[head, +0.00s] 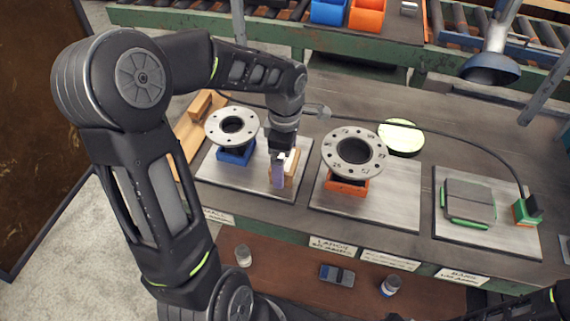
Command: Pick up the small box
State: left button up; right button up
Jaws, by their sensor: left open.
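The small box (278,173) stands upright on the left metal plate, showing a purple face, with a tan block-like part (291,166) right beside it; I cannot tell whether the two are one piece. My left gripper (282,155) points down directly over the box and overlaps its top. It is open; its fingertips are partly hidden against the box, and I cannot tell whether they touch it. Part of my right arm shows at the bottom right, but its gripper is not in view.
A grey flange on a blue base (235,156) stands close left of the gripper. A larger flange on an orange base (346,186) stands to the right. A wooden block (199,105) lies behind. A grey-green item (468,203) and a hanging lamp (490,70) are farther right.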

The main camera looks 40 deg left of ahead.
aim_at(285, 159)
pick_arm(q)
jog(key=shift+c, duration=0.3)
jog(key=c, duration=1.6)
jog(key=shift+r, duration=0.2)
notch_tip(285, 159, up, 10)
jog(key=shift+f+b, duration=0.1)
jog(key=shift+b, duration=0.5)
